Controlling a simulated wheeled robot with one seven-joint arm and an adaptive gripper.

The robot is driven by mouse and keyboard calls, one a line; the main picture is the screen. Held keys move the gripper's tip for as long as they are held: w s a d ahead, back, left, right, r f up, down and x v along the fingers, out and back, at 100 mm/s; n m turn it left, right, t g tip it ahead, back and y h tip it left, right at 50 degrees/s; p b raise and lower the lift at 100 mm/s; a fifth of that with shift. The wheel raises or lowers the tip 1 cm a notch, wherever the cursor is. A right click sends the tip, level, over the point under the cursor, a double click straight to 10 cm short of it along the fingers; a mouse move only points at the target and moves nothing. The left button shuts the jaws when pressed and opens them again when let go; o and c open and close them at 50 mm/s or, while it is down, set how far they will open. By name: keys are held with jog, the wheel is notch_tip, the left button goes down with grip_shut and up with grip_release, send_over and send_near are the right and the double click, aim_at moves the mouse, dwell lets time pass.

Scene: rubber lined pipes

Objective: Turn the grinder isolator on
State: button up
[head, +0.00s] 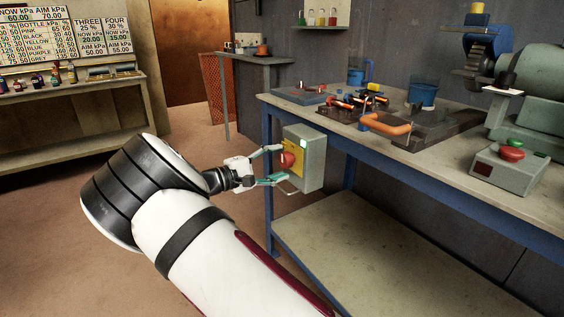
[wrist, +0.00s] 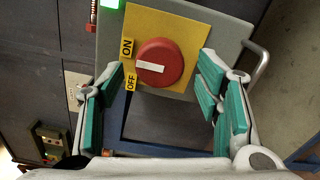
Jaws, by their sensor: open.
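The knob's white bar points left, between the ON label (wrist: 127,47) and the OFF label (wrist: 131,82). A green lamp (wrist: 109,4) is lit at the box's top corner. My gripper (head: 274,165) is open in front of the knob, with its teal-padded fingers (wrist: 161,66) on either side. I cannot tell whether they touch it.
A metal handle (wrist: 258,62) projects from the box's side. The bench top (head: 285,100) holds tools, an orange pipe (head: 386,125) and a push-button box (head: 508,165). A lower shelf (head: 370,245) lies beneath. The floor at left is open.

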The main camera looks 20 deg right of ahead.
jog(key=v, duration=0.9)
jog(key=shift+a, duration=0.2)
jog(key=shift+s, duration=0.1)
